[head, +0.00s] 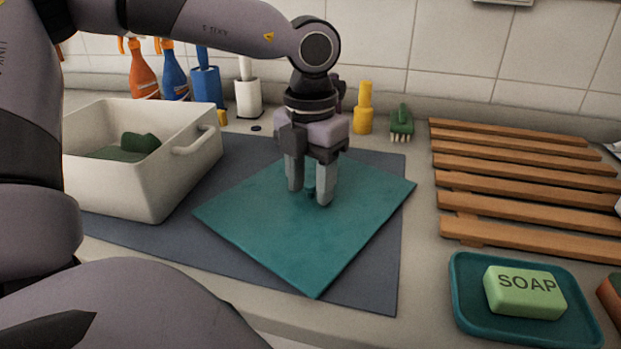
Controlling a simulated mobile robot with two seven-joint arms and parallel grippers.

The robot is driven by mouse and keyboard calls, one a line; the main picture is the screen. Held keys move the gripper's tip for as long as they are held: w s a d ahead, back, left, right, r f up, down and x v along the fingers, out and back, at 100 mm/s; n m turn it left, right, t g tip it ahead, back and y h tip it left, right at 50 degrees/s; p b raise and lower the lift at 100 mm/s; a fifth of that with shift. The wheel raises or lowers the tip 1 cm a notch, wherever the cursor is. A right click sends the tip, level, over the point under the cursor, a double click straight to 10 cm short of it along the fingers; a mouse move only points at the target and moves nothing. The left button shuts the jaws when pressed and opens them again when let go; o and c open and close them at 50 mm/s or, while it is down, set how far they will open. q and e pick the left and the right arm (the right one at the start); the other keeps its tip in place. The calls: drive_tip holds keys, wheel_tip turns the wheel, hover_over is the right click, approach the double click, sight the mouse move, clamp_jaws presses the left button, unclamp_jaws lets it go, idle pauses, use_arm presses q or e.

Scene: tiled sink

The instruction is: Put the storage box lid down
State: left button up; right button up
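The storage box lid (260,225) is a flat teal square, turned cornerwise over the dark grey mat. It looks level; whether it touches the mat or is slightly above is hard to tell. My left gripper (311,185) points straight down over its far middle part. Its two grey fingers are close together, with the lid's small teal handle between them, and look shut on it. The handle is mostly hidden by the fingers. The white storage box (120,185) stands open at the left, with a green item (140,142) inside. My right gripper is not in view.
The dark grey mat (370,275) lies under the lid. A wooden slatted rack (530,185) and a teal soap dish (470,325) with green soap (525,292) are at the right. Spray bottles (143,75), a yellow bottle (363,110) and a green brush (401,122) stand along the wall.

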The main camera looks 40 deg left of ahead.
sight(311, 184)
use_arm(q)
drive_tip(key=shift+r+p, duration=0.3)
drive_tip(key=shift+r, duration=0.2)
wheel_tip(311, 184, up, 11)
drive_tip(key=p, duration=0.1)
drive_tip(key=shift+r, duration=0.2)
drive_tip(key=shift+p, duration=0.3)
